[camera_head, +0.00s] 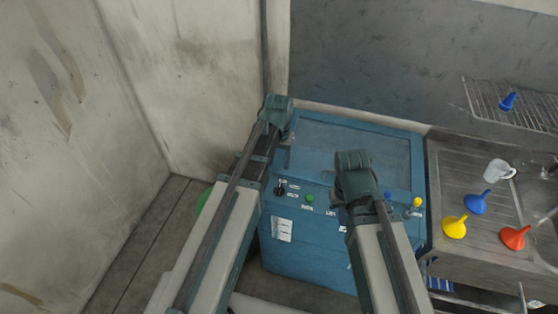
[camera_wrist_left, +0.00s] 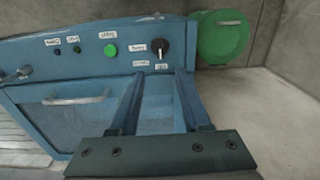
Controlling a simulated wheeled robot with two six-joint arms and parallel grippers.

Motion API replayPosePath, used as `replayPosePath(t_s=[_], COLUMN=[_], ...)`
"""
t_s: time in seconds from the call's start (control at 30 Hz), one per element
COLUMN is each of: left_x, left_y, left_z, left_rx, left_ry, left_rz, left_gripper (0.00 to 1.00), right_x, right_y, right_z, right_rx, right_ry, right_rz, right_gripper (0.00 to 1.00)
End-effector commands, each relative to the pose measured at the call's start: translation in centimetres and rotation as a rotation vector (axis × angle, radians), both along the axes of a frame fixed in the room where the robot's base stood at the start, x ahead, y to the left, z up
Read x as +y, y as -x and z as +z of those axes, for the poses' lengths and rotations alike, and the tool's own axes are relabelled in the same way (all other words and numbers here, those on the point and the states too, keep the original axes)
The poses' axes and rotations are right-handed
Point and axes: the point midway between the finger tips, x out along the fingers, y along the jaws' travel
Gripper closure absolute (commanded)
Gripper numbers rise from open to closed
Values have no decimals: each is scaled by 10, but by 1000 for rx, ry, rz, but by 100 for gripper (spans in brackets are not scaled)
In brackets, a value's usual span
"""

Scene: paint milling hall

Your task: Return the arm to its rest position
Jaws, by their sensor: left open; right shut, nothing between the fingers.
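My left gripper (camera_wrist_left: 159,75) is open and empty in the left wrist view. Its two blue-grey fingers stand apart in front of the blue machine's (camera_wrist_left: 90,75) control panel, just below a black rotary knob (camera_wrist_left: 159,47). In the head view my left arm reaches up to the machine's left rear side, and the arm hides most of that gripper. My right gripper (camera_head: 337,198) is at the end of the right arm, over the front right of the blue machine (camera_head: 310,245). It is shut with nothing held, and mostly hidden by its own wrist.
A green button (camera_head: 310,198) sits on the panel. A green round lid (camera_wrist_left: 222,37) stands beside the machine. Walls close in at left.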

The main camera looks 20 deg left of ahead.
Motion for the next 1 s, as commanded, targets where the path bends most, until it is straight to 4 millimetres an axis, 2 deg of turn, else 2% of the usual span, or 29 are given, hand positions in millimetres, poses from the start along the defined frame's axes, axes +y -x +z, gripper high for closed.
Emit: replayPosePath(t_s=[0.13,0.23,0.4,0.5,0.6,0.73,1.0], left_x=[-1,-14,-63,-83,-96,-103,-104], left_y=[1,17,79,113,137,151,151], left_z=[-2,-16,-61,-81,-94,-99,-97], left_rx=[0,5,23,32,36,41,41], left_ry=[0,-7,-46,-72,-90,-104,-106], left_rz=[-2,-31,-157,-227,-277,-310,-314], left_gripper=[52,52,52,52,52,52,52], right_x=[0,0,0,0,0,0,0], right_y=[0,0,0,0,0,0,0], right_z=[-2,-16,-62,-82,-95,-100,-98], right_rx=[0,0,0,0,0,0,0], right_ry=[0,0,1,2,2,3,3], right_rz=[0,1,5,8,10,12,12], right_gripper=[100,100,100,100,100,100,100])
